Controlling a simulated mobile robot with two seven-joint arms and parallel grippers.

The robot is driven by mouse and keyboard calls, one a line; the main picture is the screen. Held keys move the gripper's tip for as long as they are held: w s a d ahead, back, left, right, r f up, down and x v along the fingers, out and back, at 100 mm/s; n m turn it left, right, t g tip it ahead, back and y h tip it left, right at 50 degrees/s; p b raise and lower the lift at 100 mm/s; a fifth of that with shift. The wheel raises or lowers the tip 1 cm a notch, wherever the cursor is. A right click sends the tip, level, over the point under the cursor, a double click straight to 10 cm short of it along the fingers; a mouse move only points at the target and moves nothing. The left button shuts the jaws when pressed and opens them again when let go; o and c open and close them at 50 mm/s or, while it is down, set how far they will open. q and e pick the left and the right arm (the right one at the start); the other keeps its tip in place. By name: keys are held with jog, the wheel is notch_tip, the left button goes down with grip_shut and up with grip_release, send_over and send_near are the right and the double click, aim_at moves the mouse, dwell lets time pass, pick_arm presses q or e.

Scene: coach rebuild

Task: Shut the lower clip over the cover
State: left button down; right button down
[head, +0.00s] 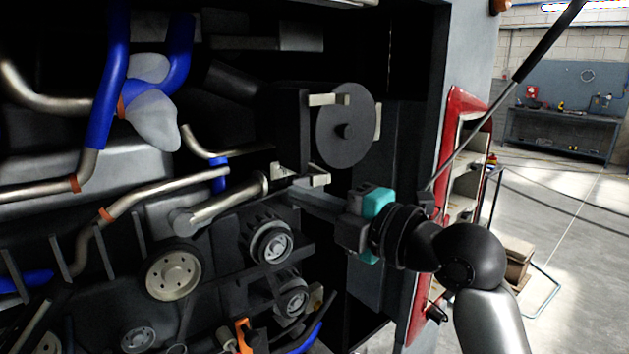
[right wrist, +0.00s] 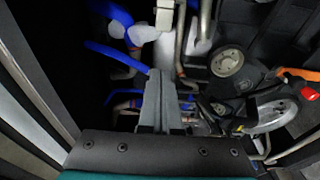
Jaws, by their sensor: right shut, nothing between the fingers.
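The cover (head: 339,135) is a round dark grey disc with a central knob, on the front of a dark housing. A pale upper clip (head: 328,100) lies across its upper edge, and another pale clip (head: 378,122) shows at its right edge. The pale lower clip (head: 313,180) sticks out below the disc's lower edge and does not lie over its face. My right gripper (head: 296,192) has a teal body, and its grey fingers reach left to just below the lower clip; contact cannot be told. In the right wrist view its fingers (right wrist: 160,88) are together and empty. My left gripper is not seen.
Engine pipes with blue hoses (head: 108,85) and several pulleys (head: 173,275) fill the left and lower area. A grey body panel (head: 428,130) and a red edge (head: 432,215) stand close to my right arm. The workshop floor (head: 570,215) is open at the right.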

jog(key=w+p, duration=0.1)
jog(key=w, duration=0.1)
jog(key=w+d, duration=0.1)
jog(key=w, duration=0.1)
jog(key=shift+d+p, duration=0.2)
jog(key=shift+p, duration=0.15)
jog(key=shift+d+f+n+g+y+b, duration=0.1)
jog(key=shift+d+n+g+y+b, duration=0.25)
jog(key=shift+b, duration=0.5)
